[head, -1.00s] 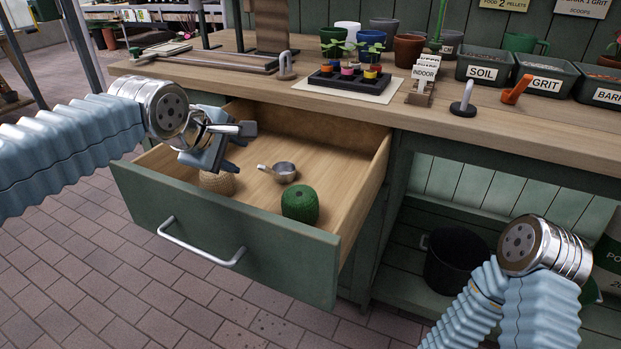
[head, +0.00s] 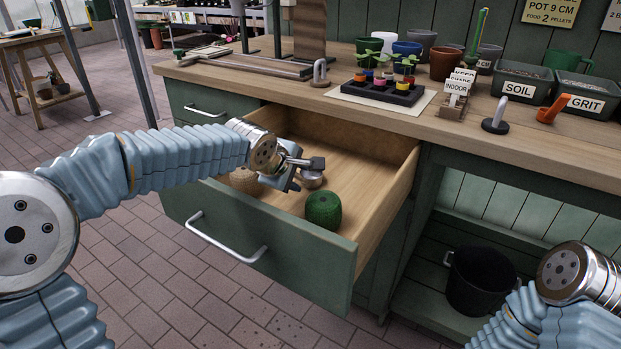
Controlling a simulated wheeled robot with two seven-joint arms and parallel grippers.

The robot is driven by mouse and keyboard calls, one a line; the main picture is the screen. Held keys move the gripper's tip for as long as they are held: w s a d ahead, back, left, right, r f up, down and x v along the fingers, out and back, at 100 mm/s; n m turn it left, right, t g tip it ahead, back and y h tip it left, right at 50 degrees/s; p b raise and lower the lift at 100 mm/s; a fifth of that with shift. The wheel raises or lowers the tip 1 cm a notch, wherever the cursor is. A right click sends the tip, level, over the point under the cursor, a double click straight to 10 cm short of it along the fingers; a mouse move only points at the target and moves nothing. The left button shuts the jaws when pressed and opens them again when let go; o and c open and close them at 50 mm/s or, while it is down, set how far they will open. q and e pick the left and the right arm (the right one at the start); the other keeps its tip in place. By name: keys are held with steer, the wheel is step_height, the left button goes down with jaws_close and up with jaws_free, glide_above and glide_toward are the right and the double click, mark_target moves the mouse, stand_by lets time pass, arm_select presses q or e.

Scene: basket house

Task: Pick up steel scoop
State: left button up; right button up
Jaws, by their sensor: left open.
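The steel scoop (head: 313,179) lies in the open drawer (head: 290,238), between the twine ball and the green ball. Its small round cup shows, and its handle is hidden behind my left gripper. My left gripper (head: 304,173) is open over the drawer, right at the scoop in the picture. I cannot tell whether it touches the scoop. My right arm shows at the lower right, but its gripper is out of view.
A tan twine ball (head: 243,180) and a green twine ball (head: 323,209) lie in the drawer near its front wall. The bench top (head: 420,115) above holds a seedling tray (head: 388,92) and labelled bins (head: 522,85). A black bucket (head: 477,281) stands on the lower shelf.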

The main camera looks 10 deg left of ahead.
arm_select(q)
steer(key=shift+x, duration=0.75)
jaws_close()
